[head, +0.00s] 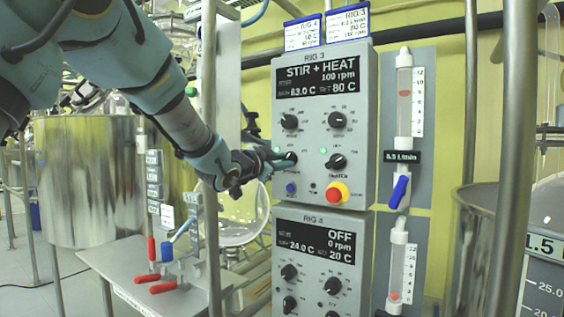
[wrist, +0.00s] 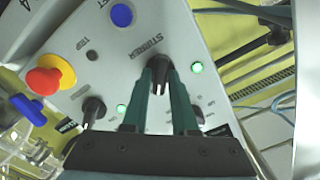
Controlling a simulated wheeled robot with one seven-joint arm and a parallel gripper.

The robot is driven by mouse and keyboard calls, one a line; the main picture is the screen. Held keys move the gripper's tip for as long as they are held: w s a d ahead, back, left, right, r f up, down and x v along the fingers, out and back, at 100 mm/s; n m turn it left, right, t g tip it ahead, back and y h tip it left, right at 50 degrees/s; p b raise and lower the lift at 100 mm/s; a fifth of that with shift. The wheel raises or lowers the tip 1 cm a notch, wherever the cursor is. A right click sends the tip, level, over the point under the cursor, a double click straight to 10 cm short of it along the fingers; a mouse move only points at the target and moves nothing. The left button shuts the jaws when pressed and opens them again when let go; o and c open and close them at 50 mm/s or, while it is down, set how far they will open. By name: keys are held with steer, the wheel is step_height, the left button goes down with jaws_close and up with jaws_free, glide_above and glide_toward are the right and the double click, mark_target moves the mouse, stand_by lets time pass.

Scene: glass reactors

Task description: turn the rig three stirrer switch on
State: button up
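The rig three control box (head: 318,120) has a display (head: 318,80) reading STIR + HEAT, 100 rpm, 83.0 C and 80 C. My gripper (head: 283,161) is at the stirrer switch, the left black knob in the lower row, and largely covers it in the head view. In the wrist view the green fingers (wrist: 160,80) stand close on both sides of the black stirrer switch (wrist: 159,66) and appear shut on it. Its white mark points toward the gripper. A green lamp (wrist: 197,67) beside the switch is lit.
The heater knob (head: 336,161) and the red and yellow emergency button (head: 337,193) are to the right. A blue button (head: 291,188) is below the switch. The rig four box (head: 316,262), reading OFF, is underneath. A metal post (head: 209,150) stands left, behind my arm.

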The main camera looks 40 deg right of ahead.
jaws_close()
steer(key=shift+f+b, duration=0.1)
steer(key=shift+b, duration=0.2)
steer(key=m+b, duration=0.4)
steer(key=b, duration=0.1)
steer(key=shift+m+b, duration=0.3)
steer(key=shift+b, duration=0.1)
steer(key=shift+o, duration=2.3)
jaws_free()
steer(key=b+v, duration=0.1)
steer(key=v, duration=1)
steer(key=shift+b, duration=0.35)
